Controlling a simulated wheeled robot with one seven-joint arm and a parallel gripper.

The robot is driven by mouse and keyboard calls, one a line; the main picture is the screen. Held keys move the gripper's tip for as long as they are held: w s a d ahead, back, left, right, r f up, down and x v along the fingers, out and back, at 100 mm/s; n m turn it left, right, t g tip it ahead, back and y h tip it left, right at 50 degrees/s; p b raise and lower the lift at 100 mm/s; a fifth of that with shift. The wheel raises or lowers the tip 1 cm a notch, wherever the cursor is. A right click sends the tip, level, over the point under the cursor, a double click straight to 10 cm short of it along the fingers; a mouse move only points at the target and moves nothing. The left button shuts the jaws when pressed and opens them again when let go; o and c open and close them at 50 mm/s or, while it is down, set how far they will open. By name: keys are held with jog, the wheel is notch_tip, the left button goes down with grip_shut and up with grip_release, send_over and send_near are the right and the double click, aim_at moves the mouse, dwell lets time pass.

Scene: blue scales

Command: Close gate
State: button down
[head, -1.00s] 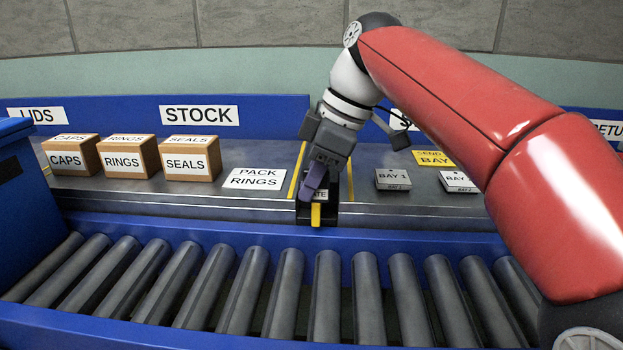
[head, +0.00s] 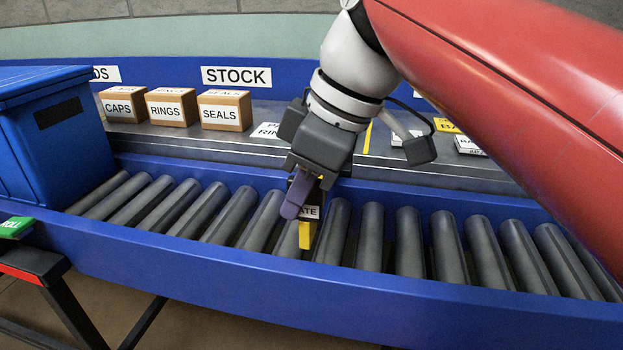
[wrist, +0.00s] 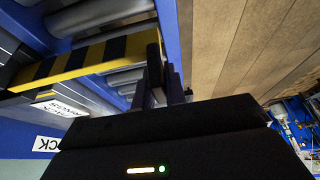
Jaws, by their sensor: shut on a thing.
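The gate shows in the wrist view as a yellow and black striped bar (wrist: 85,58), running from the left to my gripper (wrist: 165,80). In the head view, part of the gate's yellow end (head: 306,236) and a label ending in "ATE" (head: 309,212) show just under my gripper (head: 300,205). My gripper is shut on the gate's end and stands above the conveyor rollers. The purple finger and wrist hide much of the gate in the head view.
Grey rollers (head: 408,235) lie between blue conveyor rails (head: 400,300). A blue bin (head: 60,150) stands at the left end. Boxes of caps (head: 117,104), rings (head: 172,107) and seals (head: 225,110) sit on the shelf behind.

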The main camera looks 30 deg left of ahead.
jog(key=shift+s+d+f, duration=0.1)
jog(key=shift+s+d, duration=0.1)
jog(key=shift+s, duration=0.65)
jog(key=c, duration=1.4)
grip_release()
jog(key=shift+s, duration=0.1)
jog(key=shift+c, duration=0.2)
jog(key=p+v, duration=0.1)
jog(key=v, duration=0.7)
jog(key=shift+p, duration=0.35)
